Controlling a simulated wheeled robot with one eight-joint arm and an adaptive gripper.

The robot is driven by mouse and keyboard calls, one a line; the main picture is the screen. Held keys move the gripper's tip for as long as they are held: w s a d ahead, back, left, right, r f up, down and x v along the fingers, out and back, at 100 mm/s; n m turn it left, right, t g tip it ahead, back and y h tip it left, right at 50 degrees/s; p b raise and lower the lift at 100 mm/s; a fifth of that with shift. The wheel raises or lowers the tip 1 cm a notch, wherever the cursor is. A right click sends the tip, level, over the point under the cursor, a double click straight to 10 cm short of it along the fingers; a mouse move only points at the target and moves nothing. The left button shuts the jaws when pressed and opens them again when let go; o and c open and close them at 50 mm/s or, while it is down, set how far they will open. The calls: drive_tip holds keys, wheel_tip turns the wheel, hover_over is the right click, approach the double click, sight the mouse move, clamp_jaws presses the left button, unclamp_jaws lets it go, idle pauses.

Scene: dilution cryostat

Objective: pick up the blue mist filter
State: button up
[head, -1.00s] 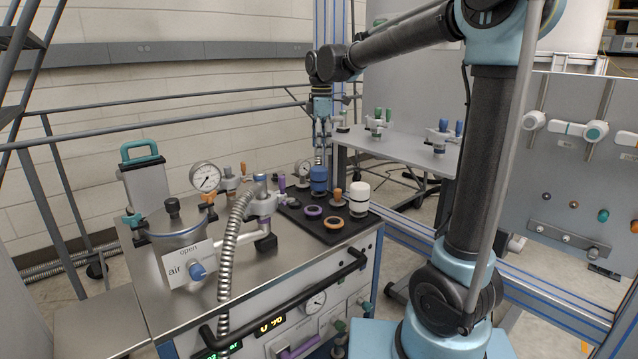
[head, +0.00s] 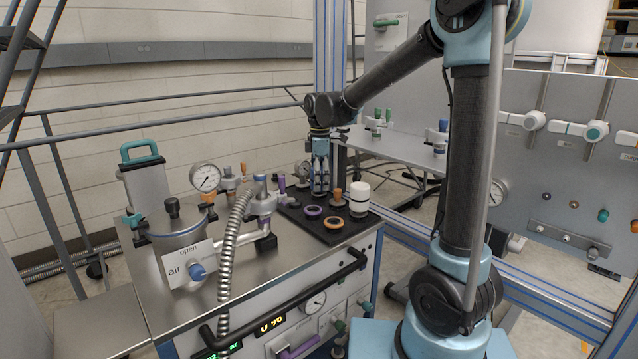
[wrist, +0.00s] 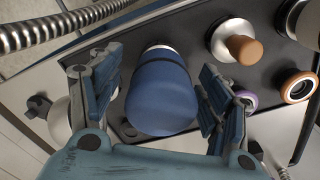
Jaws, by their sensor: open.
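The blue mist filter (wrist: 160,92) is a blue cylinder with a pale band at one end, standing on a black mat. In the wrist view it lies between the two open fingers of my gripper (wrist: 160,100), with a gap on both sides. In the head view my gripper (head: 320,178) is lowered over the filter (head: 319,184), and its fingers hide most of it.
On the black mat (head: 333,236) stand a white filter (head: 359,198), an orange-topped part (head: 337,196), a purple ring (head: 312,211) and an orange ring (head: 333,222).

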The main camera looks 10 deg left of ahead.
drive_tip(key=shift+f, duration=0.6)
drive_tip(key=c, duration=1.3)
wheel_tip(320, 180, up, 10)
drive_tip(key=shift+r, duration=0.1)
